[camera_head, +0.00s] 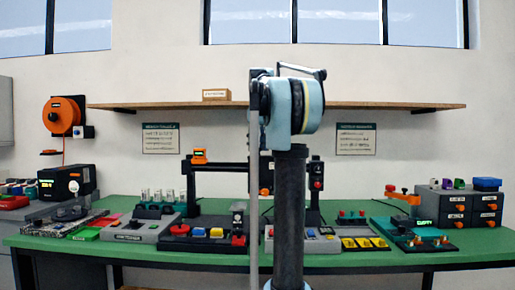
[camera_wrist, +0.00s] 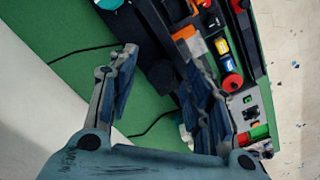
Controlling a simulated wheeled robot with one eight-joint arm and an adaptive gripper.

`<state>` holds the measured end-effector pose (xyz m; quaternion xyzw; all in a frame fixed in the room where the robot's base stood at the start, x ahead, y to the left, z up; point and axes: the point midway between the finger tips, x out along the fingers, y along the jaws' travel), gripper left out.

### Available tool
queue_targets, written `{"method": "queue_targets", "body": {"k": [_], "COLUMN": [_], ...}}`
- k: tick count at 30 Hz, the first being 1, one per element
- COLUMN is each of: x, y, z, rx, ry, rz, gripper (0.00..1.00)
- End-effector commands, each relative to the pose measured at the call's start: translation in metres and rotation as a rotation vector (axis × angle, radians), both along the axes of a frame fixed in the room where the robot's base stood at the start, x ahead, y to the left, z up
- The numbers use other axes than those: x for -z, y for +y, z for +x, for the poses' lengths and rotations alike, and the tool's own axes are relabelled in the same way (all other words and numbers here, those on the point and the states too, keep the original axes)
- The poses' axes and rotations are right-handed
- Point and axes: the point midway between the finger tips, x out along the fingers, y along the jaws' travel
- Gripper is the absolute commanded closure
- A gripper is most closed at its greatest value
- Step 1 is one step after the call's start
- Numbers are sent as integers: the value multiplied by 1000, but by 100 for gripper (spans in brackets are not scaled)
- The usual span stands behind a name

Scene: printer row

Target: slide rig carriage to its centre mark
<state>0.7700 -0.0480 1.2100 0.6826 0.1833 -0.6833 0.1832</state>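A black gantry rig stands at the middle back of the green bench, its crossbeam (camera_head: 222,167) partly hidden behind my arm. An orange block, seemingly the carriage (camera_head: 199,156), sits at the left end of the beam. I cannot make out a centre mark; the beam's middle is behind my arm. In the wrist view my gripper (camera_wrist: 160,62) is open and empty, its two fingers well apart. Black equipment and green bench top show beyond and between them. I cannot tell from this view whether a finger touches anything. My gripper is not distinguishable in the head view.
A control panel with a red knob (camera_head: 238,240) and coloured buttons stands in front of the rig. Vials (camera_head: 158,196) stand left, grey drawers (camera_head: 462,204) right. A wooden shelf (camera_head: 160,105) runs above. Black cables (camera_wrist: 85,52) lie on the bench.

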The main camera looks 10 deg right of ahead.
Motion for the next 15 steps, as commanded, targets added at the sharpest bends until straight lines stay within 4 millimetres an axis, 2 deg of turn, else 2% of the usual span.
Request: {"method": "queue_targets", "body": {"k": [1,5,6,11,15], "x": [0,0,0,0,0], "y": [0,1,1,3,18], "z": [0,0,0,1,5], "rx": [0,-2,-2,-2,-4], "ry": [0,0,0,0,-1], "rz": [0,0,0,0,1], "gripper": [68,97,100,100,100]}}
